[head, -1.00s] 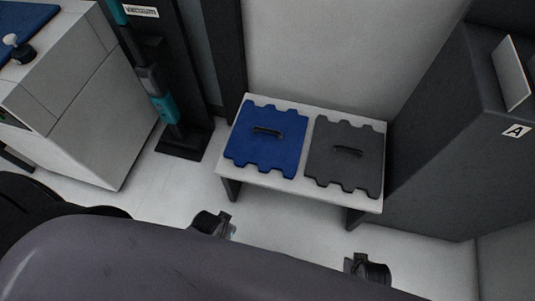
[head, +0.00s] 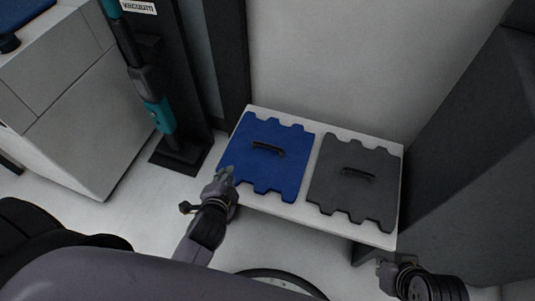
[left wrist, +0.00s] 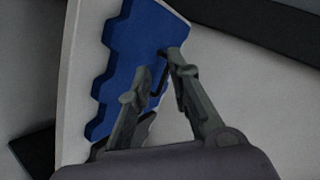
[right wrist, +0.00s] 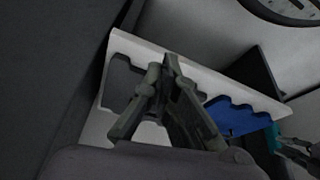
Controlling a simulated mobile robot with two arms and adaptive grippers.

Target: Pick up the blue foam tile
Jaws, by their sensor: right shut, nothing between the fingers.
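The blue foam tile (head: 285,178) lies flat on the left part of a low white bench, with a black handle (head: 267,149) on top. My left gripper (head: 227,173) is over the tile's front left edge, short of the handle; I cannot tell whether it touches. In the left wrist view, the blue tile (left wrist: 120,62) is beyond my open left fingers (left wrist: 160,80), and a dark bar, likely the handle, shows between them. My right gripper (head: 384,268) is shut and empty in front of the bench's right end. The right wrist view shows the blue tile (right wrist: 232,118) partly hidden.
A grey foam tile (head: 325,190) with a handle lies right of the blue one on the white bench (head: 300,222). A vacuum (head: 158,115) on a black stand is left. A dark cabinet (head: 475,150) borders the bench's right side. A white cabinet (head: 75,110) is far left.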

